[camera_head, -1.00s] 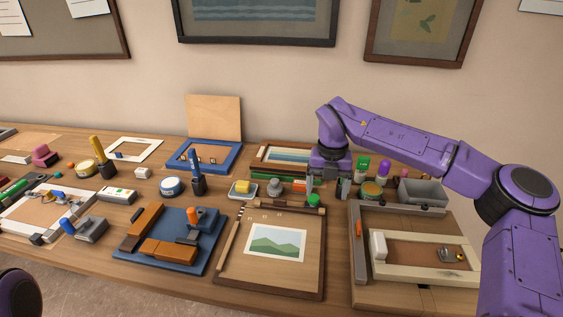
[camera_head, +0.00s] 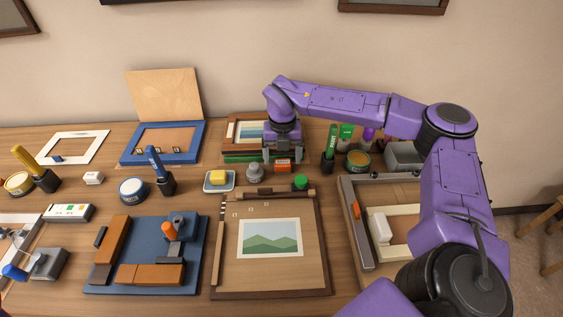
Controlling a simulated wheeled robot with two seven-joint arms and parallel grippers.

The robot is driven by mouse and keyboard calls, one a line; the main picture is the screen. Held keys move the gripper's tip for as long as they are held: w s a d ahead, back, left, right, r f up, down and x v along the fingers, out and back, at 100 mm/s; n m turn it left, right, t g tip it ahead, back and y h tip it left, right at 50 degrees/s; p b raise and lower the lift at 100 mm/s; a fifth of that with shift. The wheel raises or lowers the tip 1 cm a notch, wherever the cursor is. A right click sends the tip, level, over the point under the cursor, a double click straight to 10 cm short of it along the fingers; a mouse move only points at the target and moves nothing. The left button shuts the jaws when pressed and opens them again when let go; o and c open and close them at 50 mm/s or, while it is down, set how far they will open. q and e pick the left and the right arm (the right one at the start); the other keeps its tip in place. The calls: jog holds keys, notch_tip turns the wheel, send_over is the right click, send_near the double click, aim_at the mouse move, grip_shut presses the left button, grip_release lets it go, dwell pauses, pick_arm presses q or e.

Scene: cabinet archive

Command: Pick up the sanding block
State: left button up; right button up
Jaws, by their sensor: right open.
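A small orange-red block (camera_head: 283,167) with a dark marking lies behind the framing board. It is the likeliest sanding block, though I cannot read its marking. My right gripper (camera_head: 283,157) points down over it, with its grey fingers apart on the block's left and right. I cannot tell whether the fingers touch it. My left gripper is out of view.
A grey weight (camera_head: 254,171) and a yellow block on a dish (camera_head: 217,178) stand left of it. A green-topped jar (camera_head: 300,183) is in front, a marker cup (camera_head: 328,163) to the right. Stacked frames (camera_head: 240,153) lie behind.

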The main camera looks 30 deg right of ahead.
notch_tip(320, 180, down, 3)
jog(key=shift+s+r, duration=0.1)
jog(key=shift+s, duration=0.05)
jog(key=c, duration=1.1)
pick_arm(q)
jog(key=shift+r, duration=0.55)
pick_arm(e)
jog(key=shift+r, duration=0.5)
pick_arm(q)
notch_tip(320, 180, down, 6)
jog(key=b, duration=0.5)
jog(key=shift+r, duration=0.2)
pick_arm(e)
jog(key=s+a+r, duration=0.1)
jog(key=s+r, duration=0.3)
jog(key=s+a+r, duration=0.1)
jog(key=s+r, duration=0.3)
jog(key=s, duration=0.1)
jog(key=s+a+r, duration=0.2)
jog(key=s+r, duration=0.2)
jog(key=shift+s, duration=0.2)
